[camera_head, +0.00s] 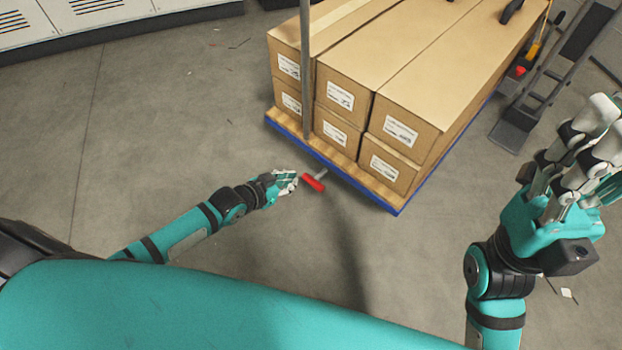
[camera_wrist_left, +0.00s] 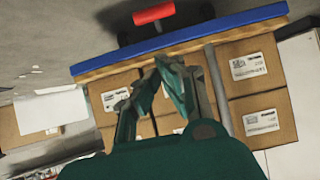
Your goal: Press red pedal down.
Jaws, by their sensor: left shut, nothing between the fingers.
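The red pedal (camera_head: 313,183) is a short red bar on a grey stem at the front edge of the cart, low near the floor. It also shows at the top of the left wrist view (camera_wrist_left: 153,13), beyond the blue edge. My left gripper (camera_head: 291,182) is just left of the pedal in the head view. Its fingers are shut and empty, and I cannot tell whether they touch the pedal. In the left wrist view its fingertips (camera_wrist_left: 168,66) point toward the boxes, apart from the pedal. My right gripper (camera_head: 590,125) is raised at the right; its fingertips are unclear.
The cart's wooden deck (camera_head: 372,187) has a blue rim and carries several cardboard boxes (camera_head: 400,130). A hand truck (camera_head: 527,105) stands to the right. The floor left of the cart is mostly clear.

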